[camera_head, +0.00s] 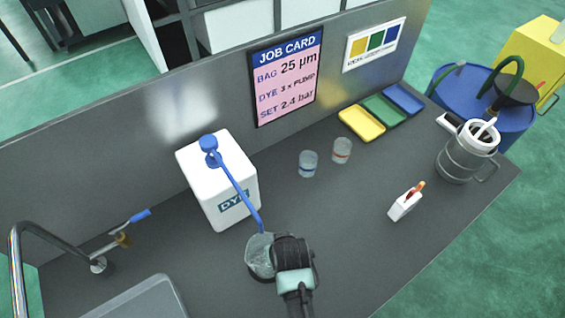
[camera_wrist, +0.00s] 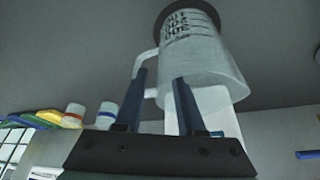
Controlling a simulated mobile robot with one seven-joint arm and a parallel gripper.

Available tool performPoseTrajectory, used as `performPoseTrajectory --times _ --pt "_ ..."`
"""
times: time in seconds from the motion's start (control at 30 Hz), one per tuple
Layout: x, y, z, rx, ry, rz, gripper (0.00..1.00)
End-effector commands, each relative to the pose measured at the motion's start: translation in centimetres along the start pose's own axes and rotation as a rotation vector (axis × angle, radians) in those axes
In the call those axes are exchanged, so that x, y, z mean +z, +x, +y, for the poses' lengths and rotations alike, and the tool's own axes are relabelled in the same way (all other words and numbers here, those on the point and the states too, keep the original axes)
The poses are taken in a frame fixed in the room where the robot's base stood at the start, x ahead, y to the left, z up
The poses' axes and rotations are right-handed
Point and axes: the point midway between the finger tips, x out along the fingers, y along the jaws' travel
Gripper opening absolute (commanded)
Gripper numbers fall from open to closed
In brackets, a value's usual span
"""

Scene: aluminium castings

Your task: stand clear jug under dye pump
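The clear jug (camera_head: 259,262) stands on the bench just in front of the white dye container (camera_head: 222,190). In the head view the tip of the long blue dye pump spout (camera_head: 240,195) ends at the jug's rim. My gripper (camera_head: 285,250) is at the jug's right side and covers part of it. In the wrist view the jug (camera_wrist: 205,55) shows printed markings, with its handle at the left. My gripper's fingers (camera_wrist: 162,90) stand apart near the handle, with a gap between them. I cannot tell whether either finger touches the handle.
Two small cups (camera_head: 308,163) (camera_head: 341,150) and yellow, green and blue trays (camera_head: 362,123) stand toward the back. A tap (camera_head: 98,264) and sink (camera_head: 140,302) are at the left.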

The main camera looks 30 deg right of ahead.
Motion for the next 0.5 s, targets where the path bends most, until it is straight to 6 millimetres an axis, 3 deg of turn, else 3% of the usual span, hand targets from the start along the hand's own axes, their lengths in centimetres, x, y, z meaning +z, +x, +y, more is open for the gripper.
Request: performPoseTrajectory --times 0.5 --pt "0.0 -8.0 0.0 0.000 0.000 0.002 0.38"
